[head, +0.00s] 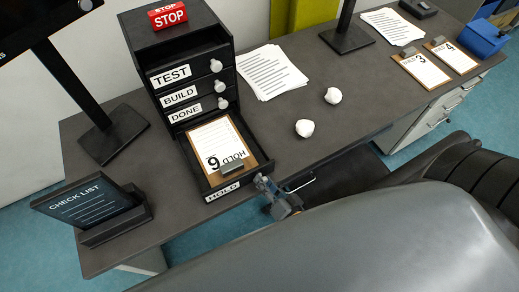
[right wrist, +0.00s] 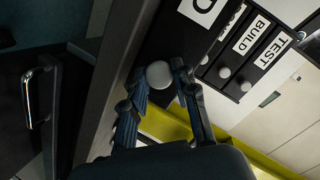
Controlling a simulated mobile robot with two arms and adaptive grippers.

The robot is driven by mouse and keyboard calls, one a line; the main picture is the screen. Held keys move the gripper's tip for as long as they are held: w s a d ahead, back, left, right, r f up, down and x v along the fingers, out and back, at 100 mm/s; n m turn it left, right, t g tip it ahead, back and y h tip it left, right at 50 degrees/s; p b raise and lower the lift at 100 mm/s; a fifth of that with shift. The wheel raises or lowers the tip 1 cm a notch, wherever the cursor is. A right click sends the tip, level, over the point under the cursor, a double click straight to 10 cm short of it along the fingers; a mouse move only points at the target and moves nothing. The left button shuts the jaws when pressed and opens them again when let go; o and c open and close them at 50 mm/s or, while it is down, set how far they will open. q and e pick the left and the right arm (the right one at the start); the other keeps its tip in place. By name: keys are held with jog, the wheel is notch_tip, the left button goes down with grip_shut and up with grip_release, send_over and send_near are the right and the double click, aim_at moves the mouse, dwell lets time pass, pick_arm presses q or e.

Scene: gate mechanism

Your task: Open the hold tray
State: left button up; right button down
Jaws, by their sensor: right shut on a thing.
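The black hold tray (head: 258,158), the lowest drawer of the black organizer (head: 133,30), is pulled out in the head view. My right gripper (head: 266,186) is at the right end of the tray front. In the right wrist view its fingers lie either side of the round white knob (right wrist: 159,75) and are shut on it. The gripper hides the knob in the head view. My left gripper is not in view.
The TEST, BUILD and DONE drawers (head: 182,97) above are shut. Two crumpled white balls (head: 304,128) and a paper stack (head: 270,72) lie on the grey desk (head: 165,214) to the right. A checklist stand (head: 116,224) is at the left. My grey body fills the lower right.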

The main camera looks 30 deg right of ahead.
jog(key=shift+s, duration=0.25)
jog(key=shift+f, duration=0.1)
jog(key=c, duration=1)
grip_release()
jog(key=shift+s, duration=0.2)
jog(key=v, duration=1.2)
jog(key=shift+d, duration=0.1)
